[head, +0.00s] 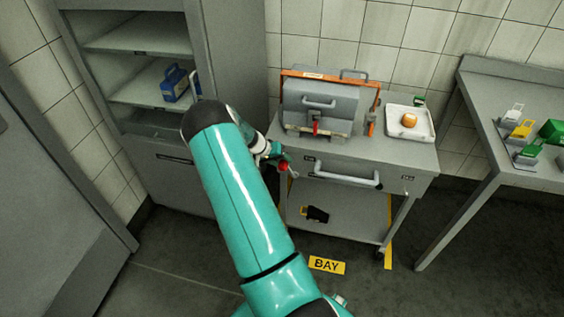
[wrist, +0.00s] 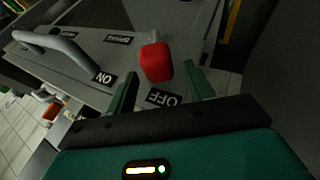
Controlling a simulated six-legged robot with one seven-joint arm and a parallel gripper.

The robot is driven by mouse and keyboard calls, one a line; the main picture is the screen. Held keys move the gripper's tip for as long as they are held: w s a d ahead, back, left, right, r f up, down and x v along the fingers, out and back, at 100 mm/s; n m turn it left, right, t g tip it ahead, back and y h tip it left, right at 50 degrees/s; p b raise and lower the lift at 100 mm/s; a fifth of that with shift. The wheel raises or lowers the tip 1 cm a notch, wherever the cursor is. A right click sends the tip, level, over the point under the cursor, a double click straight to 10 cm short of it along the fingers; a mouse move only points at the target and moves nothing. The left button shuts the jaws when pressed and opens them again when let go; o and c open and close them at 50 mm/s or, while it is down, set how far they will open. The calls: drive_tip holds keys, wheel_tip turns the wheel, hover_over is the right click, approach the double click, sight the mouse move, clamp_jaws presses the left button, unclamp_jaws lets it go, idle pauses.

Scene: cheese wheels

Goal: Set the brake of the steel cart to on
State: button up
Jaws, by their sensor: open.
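The steel cart (head: 392,152) stands right of centre in the head view, with its front handle (head: 345,176) toward me. Its brake lever has a red knob (wrist: 157,62), which also shows at the cart's left end in the head view (head: 284,167). In the wrist view the lever points toward the OFF label (wrist: 165,98); the ON label (wrist: 104,77) is to the left. My gripper (wrist: 160,70) is open, its two fingers on either side of the red knob with visible gaps. In the head view my arm hides part of the gripper.
On the cart are a grey box with an orange frame (head: 320,103) and a white tray (head: 421,131). A dark object (head: 318,214) lies on its lower shelf. A cabinet (head: 228,60) stands left and a bench (head: 485,95) right. A BAY sign (head: 327,265) marks the floor.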

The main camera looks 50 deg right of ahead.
drive_tip(key=shift+s+d+f, duration=0.15)
drive_tip(key=shift+d+f, duration=0.25)
drive_tip(key=shift+f, duration=0.15)
clamp_jaws()
